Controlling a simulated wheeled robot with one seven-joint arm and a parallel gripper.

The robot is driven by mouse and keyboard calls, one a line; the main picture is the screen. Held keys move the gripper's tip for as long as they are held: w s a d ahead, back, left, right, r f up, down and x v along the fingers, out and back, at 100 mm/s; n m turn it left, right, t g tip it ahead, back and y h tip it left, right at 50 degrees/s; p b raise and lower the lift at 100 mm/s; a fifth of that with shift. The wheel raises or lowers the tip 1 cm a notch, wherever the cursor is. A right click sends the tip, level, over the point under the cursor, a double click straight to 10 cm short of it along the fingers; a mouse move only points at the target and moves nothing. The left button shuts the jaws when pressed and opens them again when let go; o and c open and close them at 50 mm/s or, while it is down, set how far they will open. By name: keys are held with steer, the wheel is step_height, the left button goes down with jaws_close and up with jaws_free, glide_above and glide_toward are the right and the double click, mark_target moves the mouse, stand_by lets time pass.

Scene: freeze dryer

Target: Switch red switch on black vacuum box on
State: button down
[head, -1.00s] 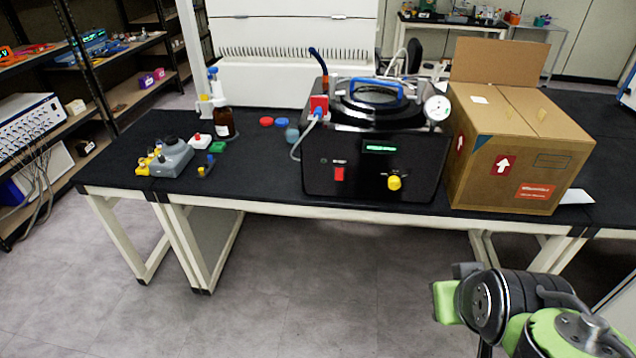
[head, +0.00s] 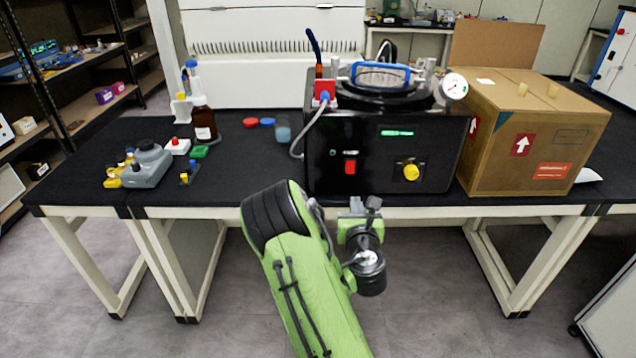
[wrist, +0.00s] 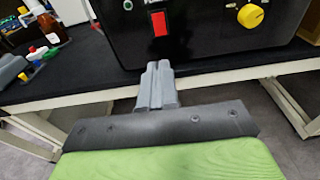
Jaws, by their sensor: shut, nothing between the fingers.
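The black vacuum box (head: 330,185) stands on the black bench top and has a green-lit display, a yellow knob and a round gauge. Its red switch (head: 350,167) is on the lower left of the front face. In the head view my arm reaches up to the bench's front edge, and the fingers are hard to make out there.
A cardboard box (head: 530,135) stands right of the vacuum box. A brown bottle (head: 203,118), a grey device (head: 147,165) and small coloured items lie to the left. The bench edge runs just below the box front.

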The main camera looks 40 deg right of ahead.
steer(key=shift+s, duration=0.1)
steer(key=p, duration=1.2)
glide_toward(349, 173)
steer(key=p+x, duration=0.4)
steer(key=x, duration=0.2)
steer(key=shift+d+r, duration=0.1)
steer(key=shift+r, duration=0.05)
steer(key=shift+w+d, duration=0.25)
steer(key=shift+w, duration=0.05)
steer(key=shift+f, duration=0.25)
